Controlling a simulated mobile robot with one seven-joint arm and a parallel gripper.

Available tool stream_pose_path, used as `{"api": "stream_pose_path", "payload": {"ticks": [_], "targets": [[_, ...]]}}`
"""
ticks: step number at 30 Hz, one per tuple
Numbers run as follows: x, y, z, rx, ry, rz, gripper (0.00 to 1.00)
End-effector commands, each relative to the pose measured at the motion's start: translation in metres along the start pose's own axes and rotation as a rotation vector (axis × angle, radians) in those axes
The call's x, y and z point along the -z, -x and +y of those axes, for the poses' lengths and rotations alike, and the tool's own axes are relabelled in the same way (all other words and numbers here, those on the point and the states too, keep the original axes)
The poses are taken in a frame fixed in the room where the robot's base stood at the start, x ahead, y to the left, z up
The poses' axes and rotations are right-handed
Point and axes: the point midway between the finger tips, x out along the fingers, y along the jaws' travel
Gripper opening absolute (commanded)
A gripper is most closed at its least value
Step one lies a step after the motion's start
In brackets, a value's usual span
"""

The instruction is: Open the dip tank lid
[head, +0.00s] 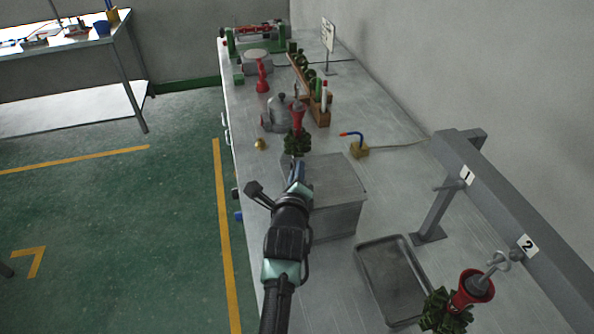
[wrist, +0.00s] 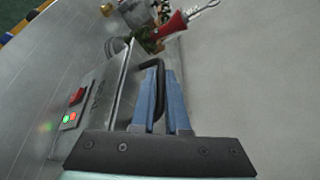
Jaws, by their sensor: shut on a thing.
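The dip tank (head: 336,221) is a grey metal box on the workbench in the head view. Its flat grey lid (head: 338,178) lies level on top, covering the tank. My gripper (head: 297,170) is at the lid's left edge, where my arm partly hides it. In the wrist view my gripper (wrist: 163,72) has its two blue fingers shut on the dark lid handle (wrist: 151,64), a bent bar. The tank's front panel (wrist: 88,100) shows left of the fingers, with a red switch (wrist: 77,96) and small red and green lights.
A red-and-green wax piece (head: 297,120) stands just beyond the tank, and a similar one (head: 470,290) hangs near label 2 of the grey rail (head: 510,225). An empty metal tray (head: 392,280) lies right of the tank.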

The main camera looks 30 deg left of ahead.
Motion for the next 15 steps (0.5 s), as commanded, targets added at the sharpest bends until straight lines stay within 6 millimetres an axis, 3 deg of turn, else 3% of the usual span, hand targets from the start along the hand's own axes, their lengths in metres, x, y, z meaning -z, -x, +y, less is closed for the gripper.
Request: {"api": "stream_pose_path", "payload": {"ticks": [6,15], "targets": [[-0.015,0.006,-0.029,-0.059,-0.141,0.002,0.0],[-0.018,0.006,-0.071,-0.169,-0.399,0.005,0.0]]}}
